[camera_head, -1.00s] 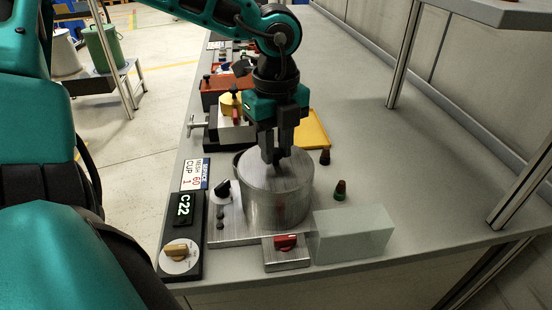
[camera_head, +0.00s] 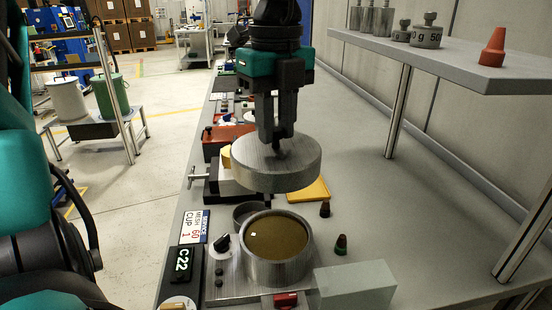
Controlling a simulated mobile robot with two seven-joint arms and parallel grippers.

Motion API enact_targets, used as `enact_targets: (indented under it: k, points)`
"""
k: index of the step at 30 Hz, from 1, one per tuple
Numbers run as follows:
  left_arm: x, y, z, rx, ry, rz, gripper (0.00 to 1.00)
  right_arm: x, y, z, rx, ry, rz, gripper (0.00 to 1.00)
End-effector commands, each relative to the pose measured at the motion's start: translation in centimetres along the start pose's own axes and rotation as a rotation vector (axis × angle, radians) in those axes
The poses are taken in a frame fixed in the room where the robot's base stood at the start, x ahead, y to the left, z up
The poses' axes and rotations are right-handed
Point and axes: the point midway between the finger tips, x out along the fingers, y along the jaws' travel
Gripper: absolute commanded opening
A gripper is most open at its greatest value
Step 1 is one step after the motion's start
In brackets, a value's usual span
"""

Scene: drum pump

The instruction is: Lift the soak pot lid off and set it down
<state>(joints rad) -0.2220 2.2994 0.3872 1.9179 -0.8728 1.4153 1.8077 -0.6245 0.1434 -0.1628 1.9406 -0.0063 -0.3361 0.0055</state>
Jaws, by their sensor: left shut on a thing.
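The soak pot lid (camera_head: 268,168) is a thick, round grey metal disc. My left gripper (camera_head: 279,143) points down and is shut on the small knob at the middle of its top. The lid hangs in the air, apart from the pot, above and a little behind it in the picture. The soak pot (camera_head: 276,262) is an open metal cylinder on a metal base plate. Brown liquid or material shows inside it, with a small white patch on the surface. My right gripper is not in view.
A grey block (camera_head: 355,284) stands right of the pot. Two small dark plugs (camera_head: 341,244) stand nearby. A display reading C22 (camera_head: 183,264) and a black knob (camera_head: 222,243) are to the left. A yellow tray (camera_head: 312,190) lies behind. The bench's right side (camera_head: 425,225) is clear beneath a shelf.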

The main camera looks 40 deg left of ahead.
Motion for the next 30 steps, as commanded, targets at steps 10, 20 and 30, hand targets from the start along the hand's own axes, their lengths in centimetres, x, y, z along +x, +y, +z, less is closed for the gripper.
enact_targets:
  k: [10, 20, 30]
  points:
    - [-4.8, -0.1, 0.0, 0.0, -0.002, -0.002, 0.0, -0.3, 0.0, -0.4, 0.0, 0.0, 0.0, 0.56]
    - [-7.0, 0.0, 0.0, -0.001, -0.001, -0.001, 0.0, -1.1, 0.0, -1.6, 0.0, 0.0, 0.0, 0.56]
    - [-8.2, 0.0, 0.0, 0.0, -0.001, -0.001, 0.0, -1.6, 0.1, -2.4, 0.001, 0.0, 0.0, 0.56]
